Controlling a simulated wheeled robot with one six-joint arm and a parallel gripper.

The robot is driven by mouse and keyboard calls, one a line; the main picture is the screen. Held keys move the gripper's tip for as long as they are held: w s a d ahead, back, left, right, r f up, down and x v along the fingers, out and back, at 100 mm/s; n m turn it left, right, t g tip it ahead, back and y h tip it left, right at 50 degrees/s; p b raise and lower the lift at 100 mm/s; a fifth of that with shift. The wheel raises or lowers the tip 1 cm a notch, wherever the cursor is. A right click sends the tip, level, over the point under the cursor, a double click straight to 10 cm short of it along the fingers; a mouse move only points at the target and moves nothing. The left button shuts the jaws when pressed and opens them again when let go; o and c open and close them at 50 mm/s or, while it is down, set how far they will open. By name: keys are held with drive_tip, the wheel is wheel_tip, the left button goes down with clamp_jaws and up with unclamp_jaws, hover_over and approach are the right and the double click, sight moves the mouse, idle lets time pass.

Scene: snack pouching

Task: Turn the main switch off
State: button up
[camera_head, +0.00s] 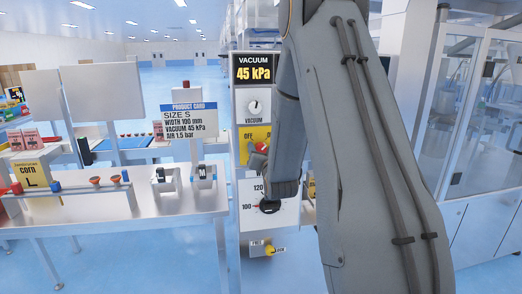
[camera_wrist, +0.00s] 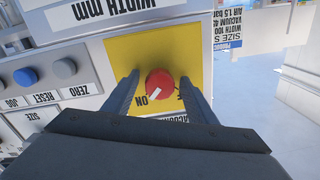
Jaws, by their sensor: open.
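The main switch is a red round knob (camera_wrist: 160,84) with a white mark, on a yellow plate (camera_wrist: 190,45) that appears upside down in the wrist view. The white mark points toward the "ON" lettering at the knob's lower left; the other lettering is partly hidden by a finger. My gripper (camera_wrist: 159,77) is open, with one finger on each side of the knob. I cannot tell whether the fingers touch it. In the head view a bit of the red knob (camera_head: 261,147) shows beside my arm, and the yellow plate (camera_head: 247,132) is partly covered.
Above the plate is a vacuum display (camera_head: 254,70) reading 45 kPa and a vacuum dial (camera_head: 254,106). A black width dial (camera_head: 269,207) sits below. Grey and blue buttons (camera_wrist: 65,69) lie beside the plate. A product card (camera_head: 188,117) stands on the bench (camera_head: 120,215) at left.

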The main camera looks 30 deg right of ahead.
drive_tip(key=c, duration=1.1)
drive_tip(key=shift+o, duration=0.2)
drive_tip(key=shift+n+b, duration=0.35)
drive_tip(key=shift+n, duration=0.05)
drive_tip(key=n+b, duration=0.3)
drive_tip(key=shift+f+n, duration=0.1)
drive_tip(key=shift+n, duration=0.2)
drive_tip(key=n+b, duration=0.3)
drive_tip(key=n, duration=0.1)
drive_tip(key=shift+n+b, duration=0.3)
drive_tip(key=shift+b, duration=0.1)
drive_tip(key=n+b, duration=0.3)
drive_tip(key=n, duration=0.1)
drive_tip(key=shift+n+b, duration=1.8)
drive_tip(key=shift+n, duration=0.6)
